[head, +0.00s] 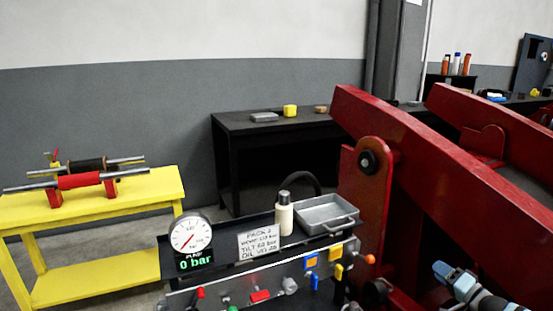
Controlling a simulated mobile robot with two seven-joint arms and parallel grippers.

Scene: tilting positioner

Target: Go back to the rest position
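My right gripper (442,270) shows at the bottom right, in front of the red frame of the tilting positioner (430,150). It is small and seen at an angle, so its finger opening is unclear. I see nothing held in it. My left gripper is out of view. The control panel (230,290) stands at the bottom centre, left of my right gripper, with coloured levers and knobs. Its round gauge (190,234) has a green display reading 0 bar.
On the panel's shelf stand a note card (259,242), a cream bottle (284,214) and a grey metal tray (326,215). A yellow table (150,197) with rollers is at left. A black table (230,125) stands against the wall. Floor shows between the tables.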

